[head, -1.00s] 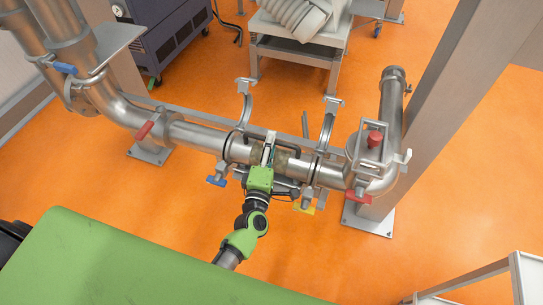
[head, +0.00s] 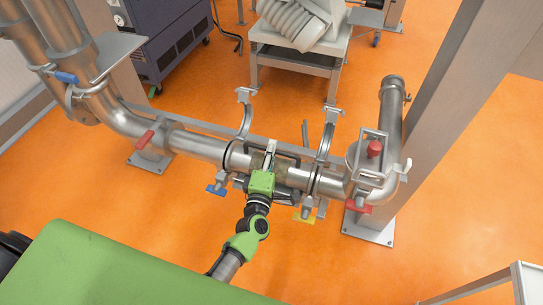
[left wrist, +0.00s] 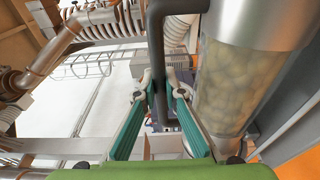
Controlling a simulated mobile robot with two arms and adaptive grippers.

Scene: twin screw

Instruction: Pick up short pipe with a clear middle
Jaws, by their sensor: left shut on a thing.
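The short pipe (head: 299,177) lies in the line of metal piping, between two open clamps, its clear middle partly hidden by my gripper in the head view. In the left wrist view the clear middle (left wrist: 233,85) shows at the right, yellowish, with a metal end above it. A dark handle (left wrist: 156,50) runs alongside the pipe. My left gripper (head: 269,158) is shut on this handle; its teal fingers (left wrist: 155,100) stand on either side of it in the wrist view. I cannot tell whether the pipe is off its supports. My right gripper is not in view.
The open left clamp (head: 246,112) and right clamp (head: 328,135) stand up behind the pipe. A valve with a red knob (head: 374,148) is close at the right. A grey column (head: 455,100) rises beyond it. Orange floor (head: 440,200) is clear at the right.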

